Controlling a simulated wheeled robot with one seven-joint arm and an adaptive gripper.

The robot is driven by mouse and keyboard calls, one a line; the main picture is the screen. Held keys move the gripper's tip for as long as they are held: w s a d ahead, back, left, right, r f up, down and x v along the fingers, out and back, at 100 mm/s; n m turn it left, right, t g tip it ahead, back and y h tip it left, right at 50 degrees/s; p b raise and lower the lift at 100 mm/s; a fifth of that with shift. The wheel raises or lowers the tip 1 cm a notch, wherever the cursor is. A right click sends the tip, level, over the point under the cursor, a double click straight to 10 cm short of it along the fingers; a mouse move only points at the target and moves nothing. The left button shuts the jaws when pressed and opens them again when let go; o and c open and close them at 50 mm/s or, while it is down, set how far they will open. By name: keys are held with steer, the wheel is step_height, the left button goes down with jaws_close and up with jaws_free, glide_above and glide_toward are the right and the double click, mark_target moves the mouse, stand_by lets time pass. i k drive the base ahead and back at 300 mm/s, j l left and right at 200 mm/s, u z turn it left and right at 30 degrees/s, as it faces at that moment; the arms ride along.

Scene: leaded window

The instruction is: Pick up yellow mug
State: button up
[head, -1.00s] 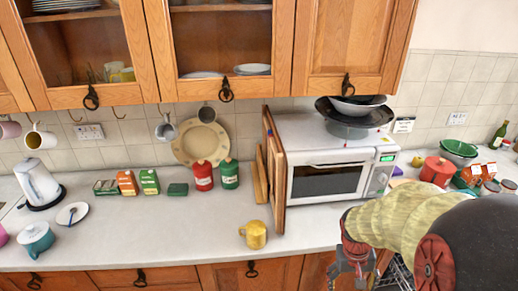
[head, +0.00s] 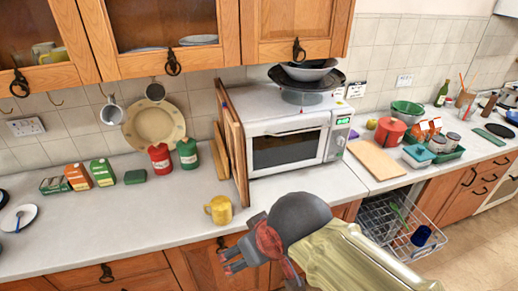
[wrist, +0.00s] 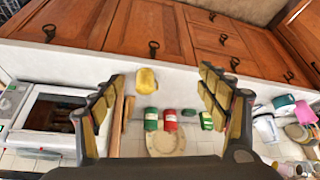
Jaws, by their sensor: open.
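The yellow mug (head: 220,209) stands upright near the front edge of the counter, left of the microwave, with its handle towards the left in the head view. It also shows in the wrist view (wrist: 146,79), where the scene appears upside down, between my fingers and well beyond them. My gripper (head: 231,262) is low in front of the counter, near the mug but apart from it. In the wrist view its two fingers (wrist: 168,98) are spread wide with nothing between them.
The microwave (head: 285,150) and a wooden board (head: 232,150) stand right of the mug. Red (head: 160,158) and green (head: 187,153) canisters and a plate (head: 153,122) are behind it. The dishwasher rack (head: 400,235) is pulled out at right.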

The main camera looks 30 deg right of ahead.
mark_target(219, 204)
steer(key=z, duration=2.3)
steer(key=j+u, duration=0.3)
steer(key=j, duration=0.5)
steer(key=j+u, duration=0.35)
steer(key=j, duration=0.5)
